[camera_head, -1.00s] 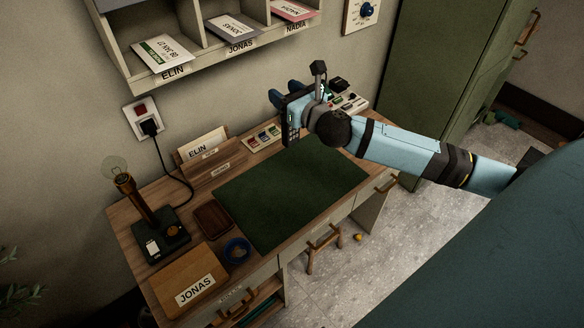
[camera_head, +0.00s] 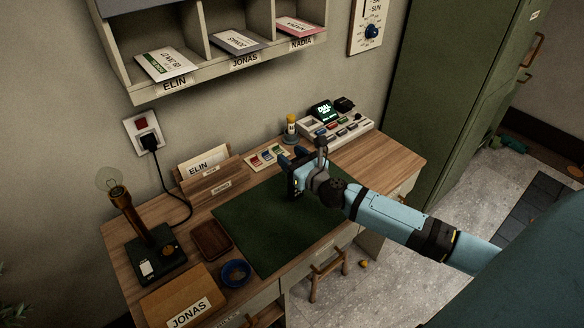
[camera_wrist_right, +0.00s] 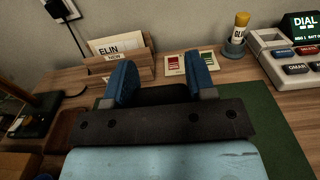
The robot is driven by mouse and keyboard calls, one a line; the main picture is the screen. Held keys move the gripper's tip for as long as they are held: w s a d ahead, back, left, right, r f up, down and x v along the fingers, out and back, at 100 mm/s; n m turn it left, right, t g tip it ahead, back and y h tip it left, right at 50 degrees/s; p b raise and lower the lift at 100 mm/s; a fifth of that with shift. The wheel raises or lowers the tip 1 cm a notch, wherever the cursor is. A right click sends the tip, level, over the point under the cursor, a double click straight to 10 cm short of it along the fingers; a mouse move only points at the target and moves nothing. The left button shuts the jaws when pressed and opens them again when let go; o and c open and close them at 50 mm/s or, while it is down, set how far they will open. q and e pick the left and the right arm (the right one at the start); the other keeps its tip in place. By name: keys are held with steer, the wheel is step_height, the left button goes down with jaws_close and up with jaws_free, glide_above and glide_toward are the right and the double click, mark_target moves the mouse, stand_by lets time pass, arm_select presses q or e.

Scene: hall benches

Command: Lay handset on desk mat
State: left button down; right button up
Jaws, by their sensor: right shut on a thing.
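The handset (camera_head: 297,187), dark with small keys, is held by my right gripper (camera_head: 289,163). It hangs roughly upright over the right half of the dark green desk mat (camera_head: 255,228). I cannot tell whether its lower end touches the mat. In the right wrist view, the blue fingers of my right gripper (camera_wrist_right: 161,76) stand either side of the dark handset (camera_wrist_right: 155,91), mostly hidden by the gripper body. The mat (camera_wrist_right: 268,118) shows at the right there. My left gripper is not in view.
The phone base (camera_head: 338,130) with a lit display stands at the back right, beside a yellow-capped bottle (camera_head: 291,127). A letter holder (camera_head: 212,173), brown tray (camera_head: 211,238), blue bowl (camera_head: 235,272) and lamp (camera_head: 148,240) stand left. The mat's left part is clear.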

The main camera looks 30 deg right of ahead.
steer(key=shift+f+b, duration=0.3)
steer(key=shift+f, duration=1)
steer(key=o, duration=1.2)
steer(key=shift+f, duration=0.1)
